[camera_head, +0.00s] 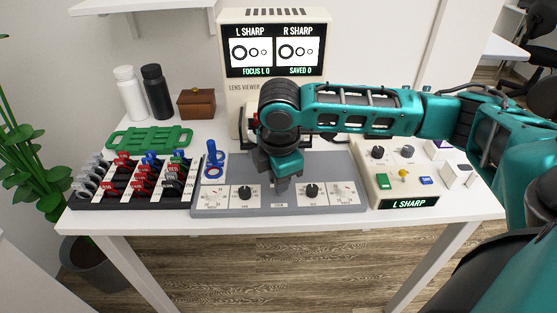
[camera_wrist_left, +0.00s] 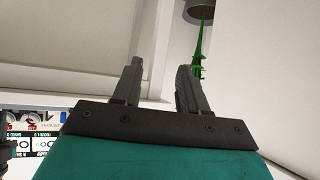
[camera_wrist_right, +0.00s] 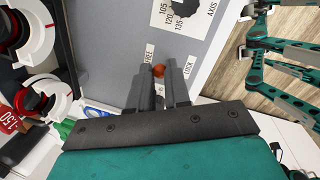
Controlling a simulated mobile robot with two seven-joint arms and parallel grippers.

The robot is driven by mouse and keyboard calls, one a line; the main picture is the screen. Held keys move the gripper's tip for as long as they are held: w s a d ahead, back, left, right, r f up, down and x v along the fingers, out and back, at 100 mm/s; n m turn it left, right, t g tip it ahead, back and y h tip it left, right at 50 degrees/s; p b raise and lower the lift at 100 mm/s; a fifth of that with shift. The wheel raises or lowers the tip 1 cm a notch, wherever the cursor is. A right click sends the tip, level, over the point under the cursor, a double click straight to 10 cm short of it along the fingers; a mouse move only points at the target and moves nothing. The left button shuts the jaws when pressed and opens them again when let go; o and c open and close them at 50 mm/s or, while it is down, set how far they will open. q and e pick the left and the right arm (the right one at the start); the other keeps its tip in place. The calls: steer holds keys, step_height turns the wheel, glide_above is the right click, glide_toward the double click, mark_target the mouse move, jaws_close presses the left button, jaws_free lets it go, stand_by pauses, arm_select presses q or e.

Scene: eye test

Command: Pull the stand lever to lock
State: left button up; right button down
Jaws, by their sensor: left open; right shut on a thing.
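The stand lever shows in the right wrist view as a small orange-red knob (camera_wrist_right: 158,71) between my fingertips. The labels FREE (camera_wrist_right: 149,54) and LOCK (camera_wrist_right: 188,68) are printed on the grey stand either side of it. My right gripper (camera_wrist_right: 157,82) is shut on the lever; in the head view it (camera_head: 281,186) points down at the middle of the grey stand base (camera_head: 270,207) and hides the lever. The lever's exact setting cannot be told. My left gripper (camera_wrist_left: 160,66) is open and empty, away from the stand.
A black lens rack (camera_head: 130,203) and a green frame (camera_head: 150,138) lie left of the stand. A lens viewer (camera_head: 275,16) stands behind. A control box (camera_head: 372,187) reading L SHARP is at right. Two bottles (camera_head: 156,92) and a brown box (camera_head: 196,104) are at back left.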

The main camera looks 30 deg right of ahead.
mark_target(280, 207)
steer(key=shift+s+a+r+t+h+p, duration=0.35)
steer(key=shift+t+p, duration=0.25)
steer(key=shift+p, duration=0.6)
steer(key=shift+s+a+f+t+h+p, duration=0.15)
steer(key=shift+s+f+t+h+p, duration=0.2)
steer(key=shift+t+p, duration=0.45)
steer(key=shift+s+a+f+t+h+p, duration=0.25)
steer(key=shift+s+t+h+p, duration=0.15)
steer(key=shift+t+h+p, duration=0.4)
steer(key=shift+s+a+f+t+h, duration=0.1)
steer(key=shift+s+f+t+h, duration=0.1)
steer(key=shift+t, duration=0.3)
steer(key=shift+s+a+f+t+h, duration=0.1)
steer(key=shift+t+h, duration=0.1)
steer(key=shift+t, duration=0.3)
steer(key=c, duration=1.1)
jaws_free()
